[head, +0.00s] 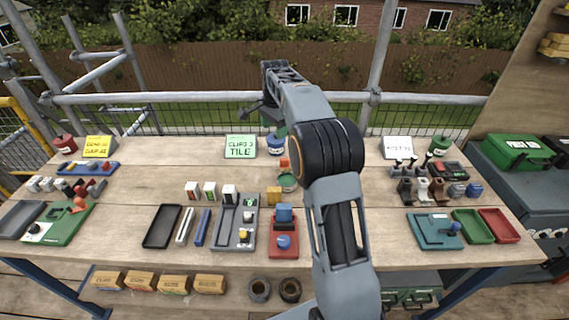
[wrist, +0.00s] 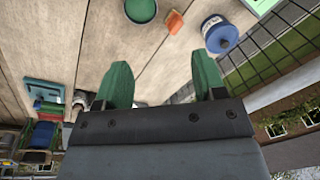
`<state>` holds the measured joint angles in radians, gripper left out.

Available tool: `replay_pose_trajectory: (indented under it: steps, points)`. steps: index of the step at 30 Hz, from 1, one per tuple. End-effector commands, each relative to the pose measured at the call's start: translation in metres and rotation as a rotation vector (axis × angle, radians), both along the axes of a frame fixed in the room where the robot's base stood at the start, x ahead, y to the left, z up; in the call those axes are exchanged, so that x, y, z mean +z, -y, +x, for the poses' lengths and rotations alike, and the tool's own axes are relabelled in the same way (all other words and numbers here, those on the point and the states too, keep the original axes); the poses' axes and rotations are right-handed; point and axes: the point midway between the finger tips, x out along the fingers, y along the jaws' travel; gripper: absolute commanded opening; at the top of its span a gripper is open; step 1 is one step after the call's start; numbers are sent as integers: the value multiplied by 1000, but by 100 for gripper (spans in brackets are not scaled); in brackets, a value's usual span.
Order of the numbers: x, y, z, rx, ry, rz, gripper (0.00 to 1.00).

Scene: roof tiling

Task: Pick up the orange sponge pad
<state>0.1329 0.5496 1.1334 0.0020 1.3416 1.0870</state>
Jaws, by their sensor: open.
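The orange sponge pad (wrist: 173,22) is a small orange block. In the wrist view it lies between a round green-rimmed tin (wrist: 140,9) and a blue pot (wrist: 220,34). In the head view the orange pad (head: 284,162) is near the middle of the bench, just behind the tin (head: 288,182). My gripper (wrist: 163,82) is open, its two green fingers apart with nothing between them. It is above the bench and apart from the pad. In the head view my arm hides most of the gripper.
The blue pot (head: 275,145) stands close behind the pad, beside a green card (head: 240,146). A red tray (head: 283,246) and a grey tray (head: 250,206) lie in front. Scaffold rails and mesh run along the back edge. The bench left of centre has bare room.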

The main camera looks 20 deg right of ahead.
Motion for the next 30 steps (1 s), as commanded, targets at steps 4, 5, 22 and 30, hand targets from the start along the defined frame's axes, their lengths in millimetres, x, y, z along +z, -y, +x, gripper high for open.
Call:
replay_pose_trajectory:
  steps: [4, 5, 22, 30]
  points:
    - [-29, 22, 41, -231, -39, 24, 64]
    - [-35, 26, 47, -275, -45, 29, 64]
    - [-118, 63, 79, -737, -106, 56, 64]
    - [-165, 64, 78, -748, -108, 56, 64]
